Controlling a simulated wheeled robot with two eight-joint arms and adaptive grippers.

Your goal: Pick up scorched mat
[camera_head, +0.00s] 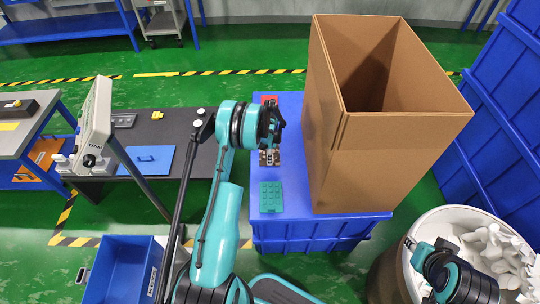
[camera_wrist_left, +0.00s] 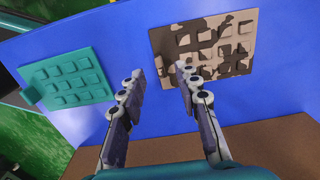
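The scorched mat (camera_wrist_left: 232,45) is a tan, waffle-patterned mat with dark burnt patches. It lies flat on the blue surface in the left wrist view, up and right of centre. In the head view it shows partly (camera_head: 276,159), behind my left gripper. My left gripper (camera_wrist_left: 160,72) is open and empty; its right fingertip appears near the mat's lower left edge. I cannot tell if it touches. In the head view the left gripper (camera_head: 269,150) points down over the blue crate. Part of my right gripper (camera_head: 410,243) shows at the lower right, its fingers mostly hidden.
A teal mat (camera_head: 271,197) lies nearer on the blue crate (camera_head: 292,228), and a red mat (camera_head: 269,99) lies farther back. A tall open cardboard box (camera_head: 395,160) stands right beside them.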

